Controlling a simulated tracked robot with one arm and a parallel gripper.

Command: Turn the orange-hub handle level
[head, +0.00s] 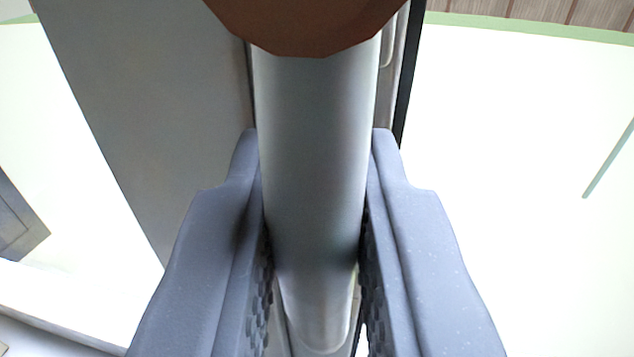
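The handle is a silver-grey bar (318,150) that runs down the middle of the head view. Its brown-orange hub (310,22) shows at the top edge and is cut off by the frame. My gripper (317,190) has one finger on each side of the bar, with both ribbed inner faces close against it. The bar's rounded lower end shows between the fingers near the bottom of the view. It appears upright in the picture.
A grey panel (150,110) lies behind the handle on the left, with a dark edge strip (409,75) to its right. Bright white surfaces fill both sides. A grey object (18,218) shows at the far left, and a thin greenish bar (610,160) at the far right.

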